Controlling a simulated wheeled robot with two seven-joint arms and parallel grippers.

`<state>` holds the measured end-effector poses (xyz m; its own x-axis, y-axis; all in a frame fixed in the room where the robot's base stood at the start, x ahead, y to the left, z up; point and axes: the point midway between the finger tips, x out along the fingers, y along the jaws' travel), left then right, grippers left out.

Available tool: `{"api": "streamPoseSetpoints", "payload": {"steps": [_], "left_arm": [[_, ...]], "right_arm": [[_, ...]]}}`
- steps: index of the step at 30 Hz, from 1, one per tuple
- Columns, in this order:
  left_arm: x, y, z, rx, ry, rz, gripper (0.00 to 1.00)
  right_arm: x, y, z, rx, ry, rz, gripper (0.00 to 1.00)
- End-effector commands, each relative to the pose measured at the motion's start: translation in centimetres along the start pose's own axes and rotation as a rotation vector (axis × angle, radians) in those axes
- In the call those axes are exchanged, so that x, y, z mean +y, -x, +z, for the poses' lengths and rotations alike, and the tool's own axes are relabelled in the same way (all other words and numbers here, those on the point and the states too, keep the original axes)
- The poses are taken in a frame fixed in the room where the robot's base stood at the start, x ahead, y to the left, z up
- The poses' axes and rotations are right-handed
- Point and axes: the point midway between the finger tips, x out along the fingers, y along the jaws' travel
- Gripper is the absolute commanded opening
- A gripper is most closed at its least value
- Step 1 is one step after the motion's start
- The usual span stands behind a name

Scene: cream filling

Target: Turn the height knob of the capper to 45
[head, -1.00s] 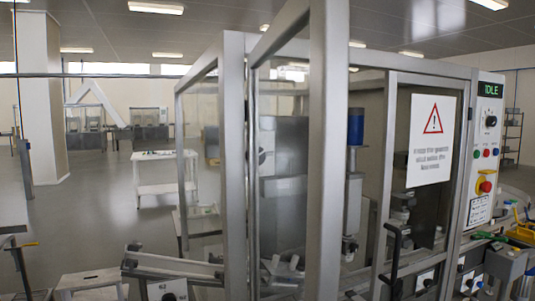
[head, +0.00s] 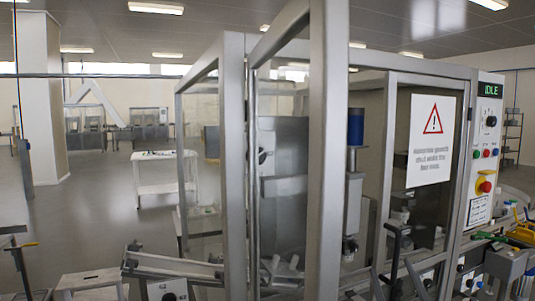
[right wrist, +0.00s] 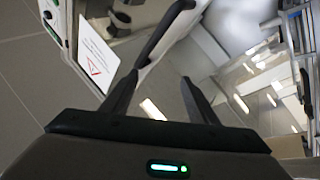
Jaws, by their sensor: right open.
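The machine stands behind a grey-framed glass enclosure (head: 327,150). Inside it I see a vertical head with a blue top (head: 355,125) and a small dark knob (head: 262,156) on a grey housing. No scale number can be read, and I cannot tell which knob sets the capper's height. My right gripper (head: 394,268) is at the bottom of the head view, near the black door handle (head: 398,234). In the right wrist view my right gripper (right wrist: 159,77) is open with nothing held, and the handle (right wrist: 165,36) lies beyond its fingertips. My left gripper is out of view.
A control panel (head: 487,155) at the right reads IDLE and has a black dial (head: 491,121) and a red stop button (head: 485,187). A warning sign (head: 432,140) is on the glass door. A white cart (head: 160,188) stands behind on open floor.

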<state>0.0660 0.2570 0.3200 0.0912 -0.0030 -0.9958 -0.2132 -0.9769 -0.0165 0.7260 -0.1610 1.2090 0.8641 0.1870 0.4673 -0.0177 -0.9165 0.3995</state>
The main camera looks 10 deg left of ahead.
Motion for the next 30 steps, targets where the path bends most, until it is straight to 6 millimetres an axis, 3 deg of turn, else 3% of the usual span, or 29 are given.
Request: {"api": "streamPoseSetpoints", "payload": {"steps": [1, 6, 15, 21, 26, 30], "left_arm": [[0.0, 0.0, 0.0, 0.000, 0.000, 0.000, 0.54], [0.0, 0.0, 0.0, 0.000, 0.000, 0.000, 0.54], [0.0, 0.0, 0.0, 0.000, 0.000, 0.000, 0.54], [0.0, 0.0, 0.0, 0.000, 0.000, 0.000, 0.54], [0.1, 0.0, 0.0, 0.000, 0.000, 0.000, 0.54], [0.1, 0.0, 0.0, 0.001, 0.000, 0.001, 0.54]], "right_arm": [[0.5, -1.7, -2.7, 0.077, 0.024, -0.006, 0.54], [0.4, -6.2, -10.9, 0.333, 0.120, -0.077, 0.54], [-2.2, -11.4, -23.2, 0.740, 0.375, -0.338, 0.54], [-3.6, -13.1, -28.2, 0.903, 0.588, -0.573, 0.54], [-3.5, -14.2, -30.4, 0.951, 0.770, -0.779, 0.54], [-2.2, -14.9, -31.2, 0.929, 0.913, -0.946, 0.54]]}}
